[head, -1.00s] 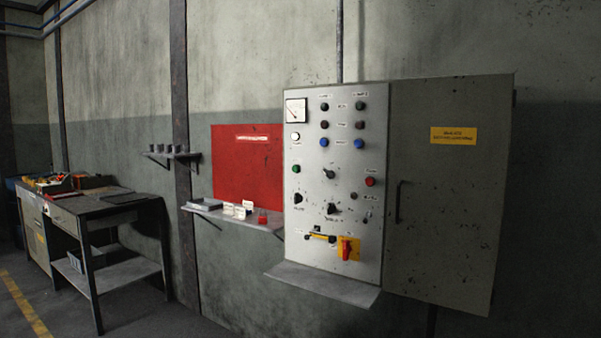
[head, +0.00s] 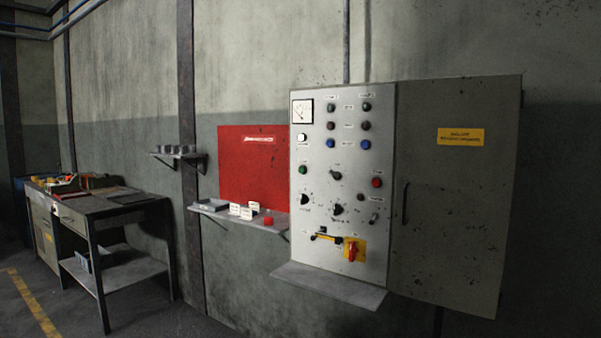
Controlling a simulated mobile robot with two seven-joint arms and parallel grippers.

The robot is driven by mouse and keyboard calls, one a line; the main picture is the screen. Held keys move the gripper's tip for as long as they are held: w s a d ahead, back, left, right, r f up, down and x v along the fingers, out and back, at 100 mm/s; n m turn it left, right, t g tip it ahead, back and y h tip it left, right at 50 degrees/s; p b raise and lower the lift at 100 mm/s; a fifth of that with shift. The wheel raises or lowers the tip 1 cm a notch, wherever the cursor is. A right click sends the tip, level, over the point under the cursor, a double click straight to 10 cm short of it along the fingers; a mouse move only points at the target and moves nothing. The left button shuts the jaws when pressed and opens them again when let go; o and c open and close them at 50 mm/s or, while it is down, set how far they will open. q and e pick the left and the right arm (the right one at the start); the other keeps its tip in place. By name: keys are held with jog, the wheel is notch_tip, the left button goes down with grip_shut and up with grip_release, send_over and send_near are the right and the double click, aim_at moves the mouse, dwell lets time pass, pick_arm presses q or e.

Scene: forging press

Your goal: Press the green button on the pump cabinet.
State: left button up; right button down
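The pump cabinet (head: 340,205) is a grey wall box with a light control panel on its left and a dark door (head: 450,215) on its right. A green button (head: 303,169) sits at the panel's left edge, at mid height. A red button (head: 376,182) is across from it on the right. Another dark, greenish button (head: 366,106) is at the top right of the panel; its exact colour is hard to tell. Neither of my grippers is in view.
A sloping ledge (head: 330,287) juts out below the panel. A red board (head: 250,165) and a shelf with small items (head: 240,221) are left of the cabinet. A workbench (head: 110,208) stands farther left. A rotary red switch (head: 352,251) is low on the panel.

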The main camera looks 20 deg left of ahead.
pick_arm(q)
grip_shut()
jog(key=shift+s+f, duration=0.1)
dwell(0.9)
